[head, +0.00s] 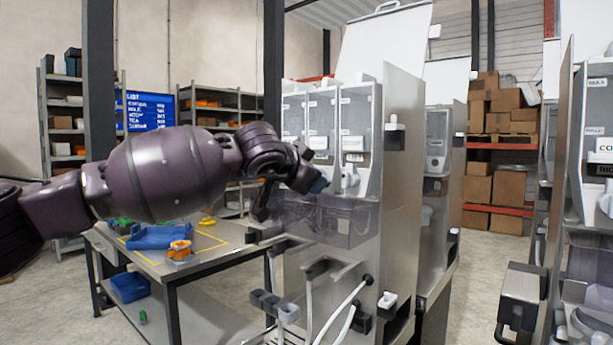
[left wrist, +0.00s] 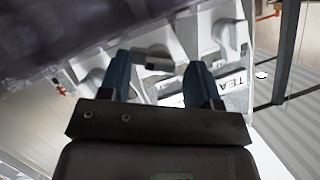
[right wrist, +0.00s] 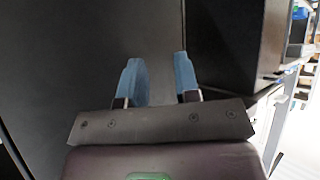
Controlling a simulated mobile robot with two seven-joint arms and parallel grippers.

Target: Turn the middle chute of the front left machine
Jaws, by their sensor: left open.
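The front left machine (head: 400,170) has several clear canisters side by side, with white chutes below them. One white chute (head: 350,178) shows just right of my left gripper (head: 318,186); my gripper and wrist hide the chutes further left. In the left wrist view, my left gripper's blue fingers are apart, with a grey-white chute (left wrist: 153,60) showing in the gap beyond them. I cannot tell whether a finger touches it. A TEA label (left wrist: 236,80) shows to the right. My right gripper (right wrist: 157,62) is open and empty in front of a dark surface, outside the head view.
A clear bin (head: 345,222) sits below the chutes. A table (head: 185,268) with a blue tray (head: 160,237) and an orange item (head: 180,249) stands left of the machine. Another machine (head: 590,170) stands at the right, with free floor between.

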